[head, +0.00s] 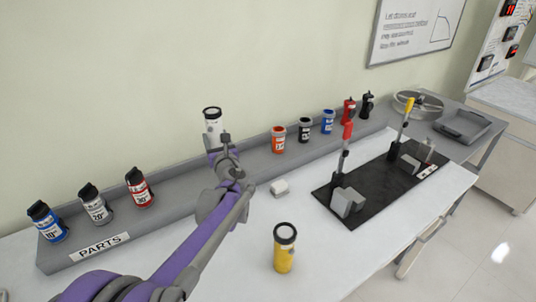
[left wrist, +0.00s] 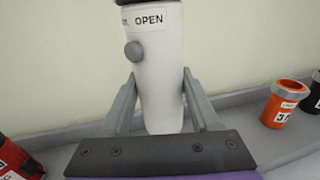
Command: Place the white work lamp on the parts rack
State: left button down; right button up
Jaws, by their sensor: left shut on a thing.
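The white work lamp (head: 212,127) is upright with a dark top in the head view. My left gripper (head: 220,144) is shut on its lower body. In the left wrist view the lamp (left wrist: 160,75) stands between the two grey fingers and bears a label reading "OPEN" and a round grey knob. The grey parts rack (head: 170,203), marked "PARTS", runs along the wall. The lamp shows at the rack's back edge, between the red can and the orange can; whether its base touches the rack cannot be told. My right gripper is not in view.
A blue can (head: 47,222), a grey can (head: 95,204) and a red can (head: 140,188) stand at the rack's left. An orange can (head: 278,140), a black can (head: 304,130) and a blue can (head: 328,122) stand farther right. A yellow lamp (head: 284,252) stands on the table.

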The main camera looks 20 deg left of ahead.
pick_arm(q)
jog(key=shift+w+a+r, duration=0.15)
jog(key=shift+w+a, duration=0.25)
jog(key=shift+a, duration=0.15)
jog(key=shift+w+a+f, duration=0.1)
jog(key=shift+a+f, duration=0.05)
jog(key=shift+f, duration=0.2)
notch_tip(320, 180, down, 5)
jog(key=shift+a+f, duration=0.1)
jog(key=shift+a, duration=0.05)
jog(key=shift+f+b, duration=0.4)
jog(key=shift+f, duration=1.55)
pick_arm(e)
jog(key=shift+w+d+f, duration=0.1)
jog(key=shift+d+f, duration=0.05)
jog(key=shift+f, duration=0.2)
pick_arm(q)
jog(key=shift+f, duration=0.1)
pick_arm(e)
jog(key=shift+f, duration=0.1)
pick_arm(q)
jog(key=shift+c, duration=0.6)
grip_release()
jog(key=v, duration=1.2)
jog(key=shift+b, duration=0.35)
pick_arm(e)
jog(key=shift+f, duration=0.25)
